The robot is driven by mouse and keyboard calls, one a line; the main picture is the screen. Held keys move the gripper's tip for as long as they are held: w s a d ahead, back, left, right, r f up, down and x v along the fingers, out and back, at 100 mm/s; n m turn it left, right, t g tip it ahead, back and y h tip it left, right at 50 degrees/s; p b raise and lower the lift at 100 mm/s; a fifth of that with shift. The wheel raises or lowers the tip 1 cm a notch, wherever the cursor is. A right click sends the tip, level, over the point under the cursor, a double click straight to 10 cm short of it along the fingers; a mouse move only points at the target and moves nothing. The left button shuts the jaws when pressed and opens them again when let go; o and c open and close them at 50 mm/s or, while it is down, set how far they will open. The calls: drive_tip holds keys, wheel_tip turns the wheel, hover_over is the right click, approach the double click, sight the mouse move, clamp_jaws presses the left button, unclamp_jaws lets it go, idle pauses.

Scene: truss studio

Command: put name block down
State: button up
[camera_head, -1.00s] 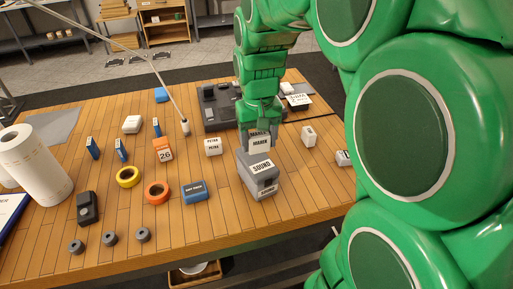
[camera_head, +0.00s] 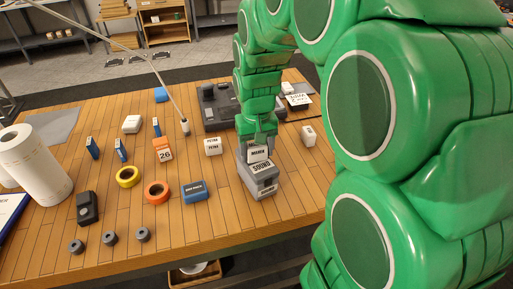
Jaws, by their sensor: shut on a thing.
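My gripper (camera_head: 257,139) is shut on a white name block (camera_head: 258,153) with black lettering too small to read surely. The block is upright at the top of the grey box marked SOUND (camera_head: 263,181). The box's front hides the block's lower edge. I cannot tell whether the block touches the box, or is inside or just behind its rim. Another white name block, which seems to read PETRA (camera_head: 212,147), stands on the wooden table (camera_head: 110,265) left of the box.
A dark grey device (camera_head: 216,108) lies behind my gripper. A white block (camera_head: 308,136) stands to the right. A blue box (camera_head: 194,192), orange tape roll (camera_head: 157,191) and orange 26 block (camera_head: 163,150) are left.

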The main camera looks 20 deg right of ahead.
sight(258, 147)
drive_tip(key=o, duration=1.1)
drive_tip(key=shift+c, duration=0.2)
wheel_tip(258, 147, up, 11)
drive_tip(key=shift+r, duration=0.15)
drive_tip(key=s+f+g, duration=0.1)
drive_tip(key=s+f, duration=0.2)
drive_tip(key=s, duration=1)
drive_tip(key=s+f, duration=0.4)
drive_tip(key=s, duration=0.9)
drive_tip(key=shift+s+a+f+g, duration=0.2)
drive_tip(key=shift+s+g, duration=0.1)
drive_tip(key=shift+g, duration=0.1)
